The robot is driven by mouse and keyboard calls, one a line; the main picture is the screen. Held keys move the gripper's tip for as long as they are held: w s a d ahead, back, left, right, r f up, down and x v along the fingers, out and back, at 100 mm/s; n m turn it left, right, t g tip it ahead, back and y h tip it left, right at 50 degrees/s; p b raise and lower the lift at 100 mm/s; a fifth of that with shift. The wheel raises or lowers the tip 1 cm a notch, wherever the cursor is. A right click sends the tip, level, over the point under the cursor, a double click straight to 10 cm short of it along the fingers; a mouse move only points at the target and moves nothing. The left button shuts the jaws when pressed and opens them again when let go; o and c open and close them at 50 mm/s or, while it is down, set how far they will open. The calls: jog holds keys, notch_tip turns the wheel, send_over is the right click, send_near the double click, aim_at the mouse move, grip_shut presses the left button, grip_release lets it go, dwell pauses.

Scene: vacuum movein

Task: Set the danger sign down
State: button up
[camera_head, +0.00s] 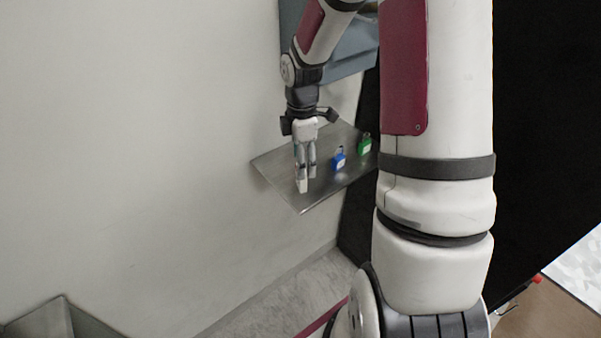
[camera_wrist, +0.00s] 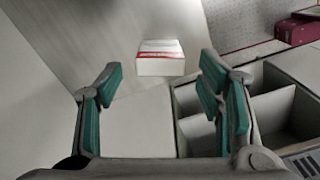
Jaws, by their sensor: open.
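My gripper (camera_head: 306,172) is over the left part of a grey metal shelf (camera_head: 277,165) by the wall. In the wrist view its teal-padded fingers (camera_wrist: 160,78) stand apart. A small white piece with a red band of lettering (camera_wrist: 160,58) shows just past the fingertips and looks like the danger sign. It seems to be the white piece (camera_head: 302,186) at the fingertips in the head view. I cannot tell whether it touches the fingers or rests on the shelf. A pale flat surface (camera_wrist: 140,125) lies between the fingers in the wrist view.
A blue padlock-like item (camera_head: 338,160) and a green one (camera_head: 364,146) stand on the shelf right of my gripper. A blue-grey panel (camera_head: 350,55) is above the shelf. Grey open compartments (camera_wrist: 280,105) show at the right in the wrist view. The wall (camera_head: 130,140) is left.

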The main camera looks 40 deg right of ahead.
notch_tip(320, 180, up, 6)
jog(key=shift+f, duration=0.2)
jog(key=s+a+r+m+t+h, duration=0.1)
jog(key=s+a+r+m, duration=0.25)
jog(key=r, duration=0.35)
jog(key=s+a+r+m+t, duration=0.1)
jog(key=s+a+r+m, duration=0.2)
jog(key=a+r, duration=0.25)
jog(key=s+a+r+m+t, duration=0.1)
jog(key=s+a+r+m, duration=0.2)
jog(key=s, duration=0.3)
jog(key=s+a+r+m+t+y, duration=0.1)
jog(key=s+a+r+m+t, duration=0.1)
jog(key=s, duration=0.4)
jog(key=shift+a+r+m+t, duration=0.3)
jog(key=shift+a+r+m, duration=0.25)
jog(key=shift+a+m, duration=0.5)
jog(key=shift+d, duration=0.15)
